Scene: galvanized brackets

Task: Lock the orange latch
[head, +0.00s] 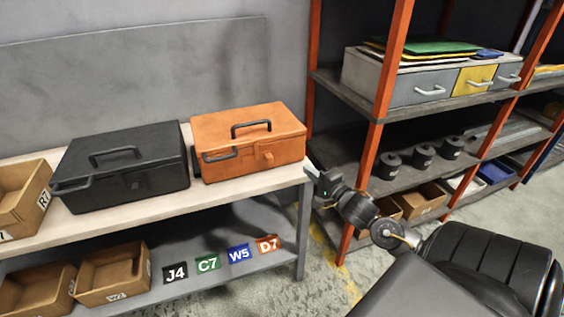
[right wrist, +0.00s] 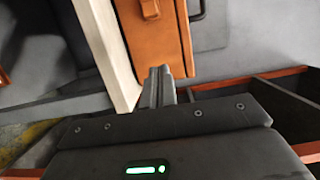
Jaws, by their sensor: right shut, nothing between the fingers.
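The orange case (head: 245,135) stands closed on the bench, with a black handle on its lid. The orange latch (head: 267,159) is a small knob-like piece on its front face, right of a dark front handle (head: 221,156). I cannot tell whether it is locked. In the right wrist view the latch (right wrist: 150,9) shows at the top edge, on the orange case (right wrist: 156,45). My right gripper (head: 309,170) is shut and empty by the bench's right end, apart from the latch. Its closed fingers (right wrist: 160,72) point toward the case. My left gripper is out of view.
A black case (head: 122,165) stands left of the orange one on the bench (head: 240,188). Cardboard bins (head: 22,197) are at the left. A lower shelf holds bins and labelled cards. An orange-posted rack (head: 375,125) stands close on the right.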

